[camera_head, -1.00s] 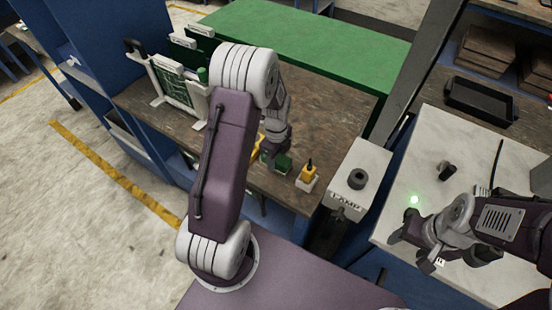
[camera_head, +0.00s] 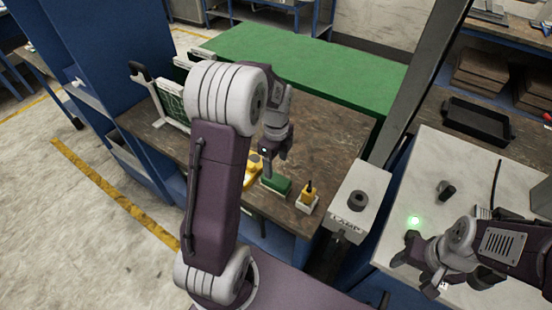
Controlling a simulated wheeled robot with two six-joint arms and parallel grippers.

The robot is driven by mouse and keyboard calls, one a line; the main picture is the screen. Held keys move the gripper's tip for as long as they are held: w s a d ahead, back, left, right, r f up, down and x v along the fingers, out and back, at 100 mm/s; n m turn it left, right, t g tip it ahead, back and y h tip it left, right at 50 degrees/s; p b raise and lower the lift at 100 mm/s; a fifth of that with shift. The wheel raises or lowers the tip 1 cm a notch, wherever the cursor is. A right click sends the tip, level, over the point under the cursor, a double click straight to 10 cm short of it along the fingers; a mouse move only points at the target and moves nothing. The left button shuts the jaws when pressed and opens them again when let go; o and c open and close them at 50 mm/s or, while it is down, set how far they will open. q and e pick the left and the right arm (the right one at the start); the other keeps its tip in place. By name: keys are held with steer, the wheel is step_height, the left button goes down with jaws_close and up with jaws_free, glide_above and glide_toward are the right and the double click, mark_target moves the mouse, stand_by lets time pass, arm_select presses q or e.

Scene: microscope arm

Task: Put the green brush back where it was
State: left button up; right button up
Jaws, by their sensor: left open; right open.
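A green block that looks like the green brush (camera_head: 276,185) sits in a pale holder near the front edge of the brown bench (camera_head: 330,130). My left gripper (camera_head: 282,156) points down just above and behind it; its fingers are small and partly dark, and it appears apart from the block. It is open and empty. My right gripper (camera_head: 418,272) is open and empty over the white table (camera_head: 400,235) at the right.
A yellow-topped item (camera_head: 308,194) in a white holder stands right of the green block. A yellow object (camera_head: 252,170) lies to its left, partly behind my arm. A lamp box (camera_head: 361,192) and a black tray (camera_head: 477,121) are further right.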

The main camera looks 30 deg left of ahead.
arm_select(q)
steer(key=s+d+n, duration=0.3)
steer(key=s+n, duration=0.3)
steer(key=n, duration=0.3)
steer(key=s+d+n+t, duration=0.1)
steer(key=s+d+n, duration=0.3)
steer(key=n, duration=0.6)
steer(key=s, duration=0.2)
steer(key=shift+s+d+f, duration=0.3)
steer(key=shift+s+f, duration=0.05)
steer(key=shift+f, duration=0.05)
